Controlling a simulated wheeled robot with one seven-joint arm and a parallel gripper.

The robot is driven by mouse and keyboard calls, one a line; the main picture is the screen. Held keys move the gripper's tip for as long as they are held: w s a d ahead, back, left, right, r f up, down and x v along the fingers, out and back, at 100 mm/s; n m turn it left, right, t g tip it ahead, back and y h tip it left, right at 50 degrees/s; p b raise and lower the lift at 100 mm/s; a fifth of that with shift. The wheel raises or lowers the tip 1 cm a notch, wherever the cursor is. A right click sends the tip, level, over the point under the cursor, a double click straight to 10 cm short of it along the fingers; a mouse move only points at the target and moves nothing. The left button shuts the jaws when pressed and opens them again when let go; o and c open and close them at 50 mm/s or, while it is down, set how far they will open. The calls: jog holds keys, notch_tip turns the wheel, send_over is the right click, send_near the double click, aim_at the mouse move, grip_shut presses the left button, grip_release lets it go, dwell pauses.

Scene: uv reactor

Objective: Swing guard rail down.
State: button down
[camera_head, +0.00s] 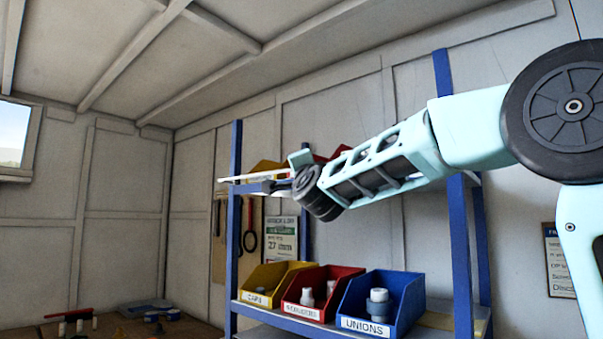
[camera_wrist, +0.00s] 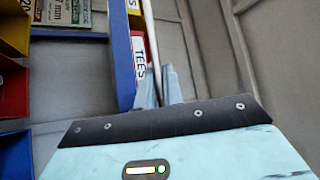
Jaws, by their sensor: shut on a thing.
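The guard rail (camera_wrist: 150,35) is a thin pale bar in the wrist view, running from the top edge down to between my fingers. My gripper (camera_wrist: 161,88) is shut on it, with a grey finger on each side of the bar. In the head view my gripper (camera_head: 268,186) is at the upper shelf level of the blue rack, near its left post. A pale bar (camera_head: 238,179) sticks out to the left there; I cannot tell whether it is the rail or the shelf edge. My wrist hides part of that shelf.
The blue rack (camera_head: 235,215) holds yellow (camera_head: 275,284), red (camera_head: 321,293) and blue (camera_head: 381,305) bins on its lower shelf. More bins sit on the upper shelf behind my arm. A workbench (camera_head: 125,329) stands lower left. Open air lies left of the rack.

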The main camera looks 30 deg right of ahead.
jog(key=shift+a+r+m+g+p, duration=0.1)
jog(key=shift+r+m+g+p, duration=0.4)
jog(key=shift+r+m+p, duration=0.25)
jog(key=shift+r+m+g+h+p, duration=0.2)
jog(key=shift+m+g+h+p, duration=0.15)
jog(key=shift+m+p, duration=0.25)
jog(key=shift+g, duration=0.25)
jog(key=c, duration=1.5)
grip_release()
jog(key=shift+f, duration=0.1)
